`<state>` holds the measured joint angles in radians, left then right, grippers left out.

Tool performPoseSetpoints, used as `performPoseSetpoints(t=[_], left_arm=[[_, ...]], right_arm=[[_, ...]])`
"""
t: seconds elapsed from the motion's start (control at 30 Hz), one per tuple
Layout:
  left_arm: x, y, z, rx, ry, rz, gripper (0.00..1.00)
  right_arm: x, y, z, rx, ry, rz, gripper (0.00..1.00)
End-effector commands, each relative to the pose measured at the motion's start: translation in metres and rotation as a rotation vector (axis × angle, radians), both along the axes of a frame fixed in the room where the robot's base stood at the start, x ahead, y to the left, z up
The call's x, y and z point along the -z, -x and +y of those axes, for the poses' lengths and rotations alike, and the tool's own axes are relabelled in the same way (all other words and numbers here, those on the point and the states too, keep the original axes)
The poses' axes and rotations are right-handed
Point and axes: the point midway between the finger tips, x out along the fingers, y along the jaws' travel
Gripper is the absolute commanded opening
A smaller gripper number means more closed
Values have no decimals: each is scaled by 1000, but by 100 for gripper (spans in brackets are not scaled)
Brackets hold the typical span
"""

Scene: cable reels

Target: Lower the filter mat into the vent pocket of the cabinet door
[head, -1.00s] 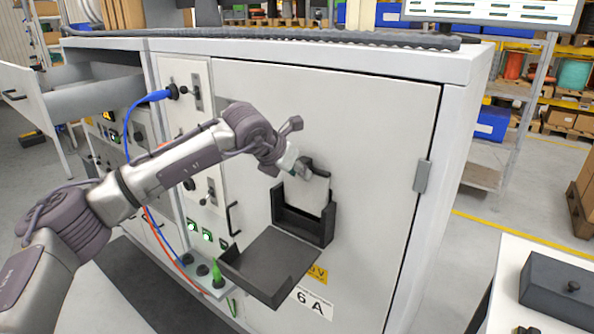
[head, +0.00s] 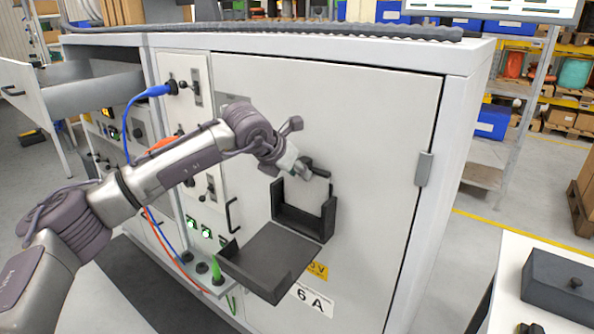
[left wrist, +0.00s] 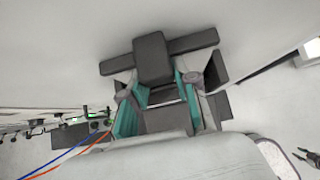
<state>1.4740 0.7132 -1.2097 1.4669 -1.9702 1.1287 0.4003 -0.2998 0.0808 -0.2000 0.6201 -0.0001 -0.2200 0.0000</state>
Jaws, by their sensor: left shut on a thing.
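My left gripper (head: 307,170) is at the top of the vent pocket (head: 303,224) on the cabinet door (head: 370,150). It is shut on the filter mat, with a dark piece at its fingertips in the head view. The mat's pale face is hard to tell from the pale door behind, so its depth in the pocket is unclear. The pocket is a dark, open-topped U-shaped frame. In the left wrist view, the teal-padded fingers (left wrist: 160,105) stand either side of dark parts, and the pale mat face is not clear. My right gripper is not in view.
A dark open tray (head: 268,262) juts from the door below the pocket. Left of it are blue and orange cables and a switch panel (head: 190,100). A table with a dark lidded box (head: 560,285) stands at the lower right. The door right of the pocket is clear.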

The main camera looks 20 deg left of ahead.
Motion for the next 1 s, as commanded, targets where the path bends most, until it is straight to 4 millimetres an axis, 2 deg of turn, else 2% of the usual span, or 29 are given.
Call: performPoseSetpoints(t=[0.8,1.0], left_arm=[[30,0,0,0,0,0,0],[32,0,0,0,0,-1,0]], right_arm=[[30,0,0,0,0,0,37],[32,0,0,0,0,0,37]])
